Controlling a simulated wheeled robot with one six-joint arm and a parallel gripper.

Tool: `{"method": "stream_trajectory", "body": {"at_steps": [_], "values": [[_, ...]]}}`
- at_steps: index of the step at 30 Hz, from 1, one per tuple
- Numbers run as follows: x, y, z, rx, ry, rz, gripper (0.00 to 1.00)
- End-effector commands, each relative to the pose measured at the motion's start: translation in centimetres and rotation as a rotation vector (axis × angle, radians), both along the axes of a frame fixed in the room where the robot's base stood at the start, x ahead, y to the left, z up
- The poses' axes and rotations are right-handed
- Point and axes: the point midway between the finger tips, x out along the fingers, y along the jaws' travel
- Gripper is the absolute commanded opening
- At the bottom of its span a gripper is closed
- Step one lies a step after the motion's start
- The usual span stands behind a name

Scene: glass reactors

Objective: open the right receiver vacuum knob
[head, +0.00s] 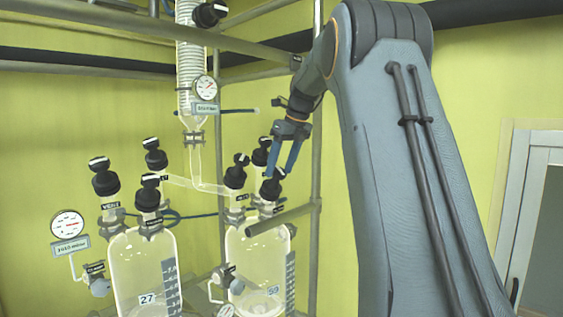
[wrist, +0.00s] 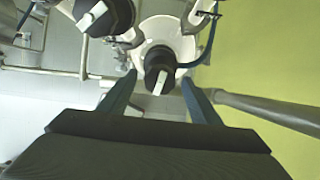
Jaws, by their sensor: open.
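The right glass receiver (head: 258,255), marked 59, has several black knobs with white marks on its top. My gripper (head: 280,172) points down with its two blue fingers at the front right knob (head: 271,189) of this receiver. In the wrist view that black knob with its white bar (wrist: 160,72) lies between the tips of my open gripper (wrist: 158,80). A gap shows on both sides, so the fingers look apart from it. The label below this knob is too small to read.
Another knob (wrist: 92,17) is close on the left in the wrist view. The left receiver (head: 143,265), marked 27, stands beside with its own knobs. A metal post (head: 317,150) and a horizontal bar (head: 283,216) run close to my gripper. A coiled condenser (head: 190,80) hangs behind.

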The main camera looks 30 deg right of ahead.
Motion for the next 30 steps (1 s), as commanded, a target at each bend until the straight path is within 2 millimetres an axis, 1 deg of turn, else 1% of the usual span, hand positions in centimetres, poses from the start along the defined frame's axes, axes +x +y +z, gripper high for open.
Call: {"method": "stream_trajectory", "body": {"at_steps": [11,18,25,30], "values": [[0.07,0.04,-0.36,0.001,0.0,0.001,0.57],[0.06,0.04,-0.35,0.001,0.0,0.001,0.17],[0.05,0.05,-0.34,-0.007,-0.002,0.014,0.16],[0.05,0.07,-0.36,-0.034,-0.011,0.063,0.16]]}}
